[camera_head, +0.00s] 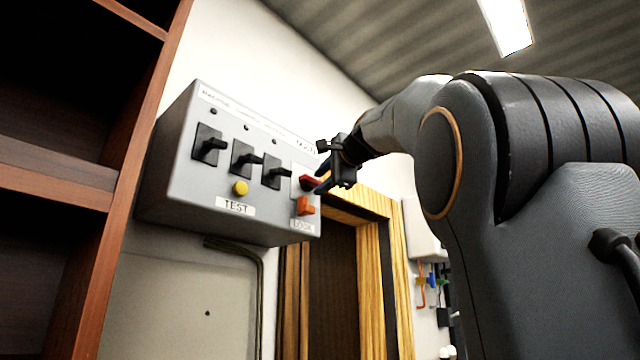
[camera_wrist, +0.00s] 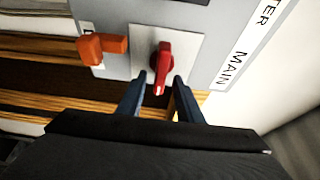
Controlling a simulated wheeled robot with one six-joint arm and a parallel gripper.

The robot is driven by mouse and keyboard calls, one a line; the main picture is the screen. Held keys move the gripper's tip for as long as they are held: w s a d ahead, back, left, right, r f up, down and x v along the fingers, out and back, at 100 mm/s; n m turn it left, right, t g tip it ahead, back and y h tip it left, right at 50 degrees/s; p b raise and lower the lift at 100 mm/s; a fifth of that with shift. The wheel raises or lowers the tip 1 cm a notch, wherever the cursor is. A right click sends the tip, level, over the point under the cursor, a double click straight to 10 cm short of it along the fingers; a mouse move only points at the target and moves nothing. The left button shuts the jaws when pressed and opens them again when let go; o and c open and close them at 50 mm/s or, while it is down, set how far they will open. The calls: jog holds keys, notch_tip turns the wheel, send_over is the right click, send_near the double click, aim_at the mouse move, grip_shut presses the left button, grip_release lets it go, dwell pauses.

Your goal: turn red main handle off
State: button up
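The red main handle (camera_wrist: 163,66) sits on a light plate at the right end of the grey electrical box. In the head view the red handle (camera_head: 310,183) is partly covered by my gripper. My gripper (camera_wrist: 160,80) points at the handle in the wrist view. Its two blue fingers are apart, one on each side of the handle's lower end. I cannot tell whether either finger touches it. In the head view my gripper (camera_head: 322,183) is at the box's right edge.
The grey box (camera_head: 160,205) hangs on the wall with several black switches, a yellow TEST button (camera_head: 240,187) and an orange lock piece (camera_head: 305,206) just below the red handle. A wooden shelf (camera_head: 60,180) stands left. A wood-framed doorway (camera_head: 370,250) lies below right.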

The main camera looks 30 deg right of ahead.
jog(key=s+b, duration=0.3)
jog(key=s, duration=0.4)
jog(key=shift+a, duration=0.15)
jog(key=w+a+f+n+g+b, duration=0.15)
jog(key=w+f, duration=0.25)
jog(key=f, duration=0.9)
jog(key=w+f+n+g+y+b, duration=0.1)
jog(key=w+f+n+g, duration=0.2)
jog(key=f, duration=1)
jog(key=w+a+f+g+b, duration=0.15)
jog(key=w+f, duration=0.35)
jog(key=f, duration=0.8)
jog(key=s+a+f+n+g, duration=0.2)
jog(key=f, duration=0.7)
jog(key=s+a+f+n+g+b, duration=0.1)
jog(key=a+f+n, duration=0.1)
jog(key=f, duration=0.8)
jog(key=s+a+f+n+g, duration=0.1)
jog(key=s+a+f+g, duration=0.15)
jog(key=f, duration=0.65)
jog(key=s+a+f+n+g+b, duration=0.1)
jog(key=s+a+f+n, duration=0.3)
jog(key=s+f, duration=0.6)
jog(key=s+a+f+n+g+b, duration=0.1)
jog(key=s+a+f+n+g, duration=0.3)
jog(key=s+f, duration=0.7)
notch_tip(320, 180, down, 7)
jog(key=shift+r+n+b, duration=0.2)
jog(key=shift+n+b, duration=0.15)
jog(key=shift+n, duration=0.2)
